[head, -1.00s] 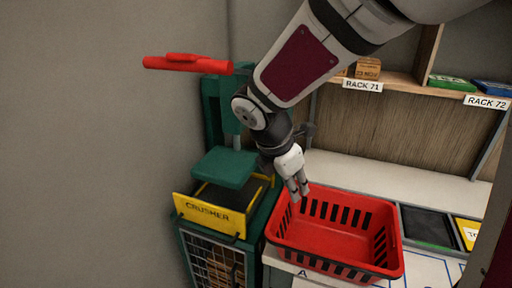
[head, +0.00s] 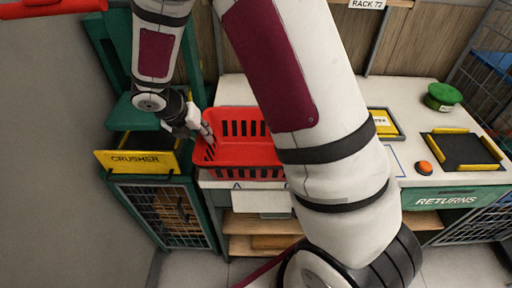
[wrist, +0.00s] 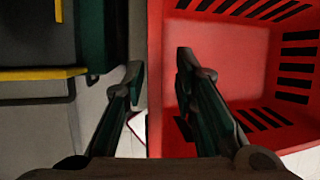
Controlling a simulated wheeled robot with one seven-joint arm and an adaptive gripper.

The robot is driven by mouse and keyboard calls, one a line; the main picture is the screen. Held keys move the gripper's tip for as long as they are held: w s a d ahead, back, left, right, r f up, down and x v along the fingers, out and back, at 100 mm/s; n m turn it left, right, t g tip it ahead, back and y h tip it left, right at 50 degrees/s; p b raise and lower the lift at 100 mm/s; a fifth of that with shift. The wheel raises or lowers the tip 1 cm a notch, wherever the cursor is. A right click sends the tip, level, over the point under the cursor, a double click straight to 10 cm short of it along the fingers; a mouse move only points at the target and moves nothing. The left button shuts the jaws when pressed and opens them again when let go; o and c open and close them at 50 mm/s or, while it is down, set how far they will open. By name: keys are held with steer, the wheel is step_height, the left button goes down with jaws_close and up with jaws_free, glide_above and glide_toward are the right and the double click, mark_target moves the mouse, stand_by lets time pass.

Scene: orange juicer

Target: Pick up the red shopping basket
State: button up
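The red shopping basket (head: 250,153) stands upright on the white counter, with dark slots in its walls. My arm hides its right part in the head view. My gripper (head: 208,133) is at the basket's left rim, pointing down. In the wrist view, my gripper (wrist: 160,66) is open, with one finger on each side of the basket's left wall. The right finger is over the inside of the red basket (wrist: 230,60), and the left finger is outside it. A gap shows between the fingers; I cannot tell whether either touches the wall.
The green and yellow crusher (head: 136,161) stands close to the left of the basket, with a red bar (head: 50,8) above it.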

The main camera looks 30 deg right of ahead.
steer(key=shift+x, duration=2.9)
jaws_close()
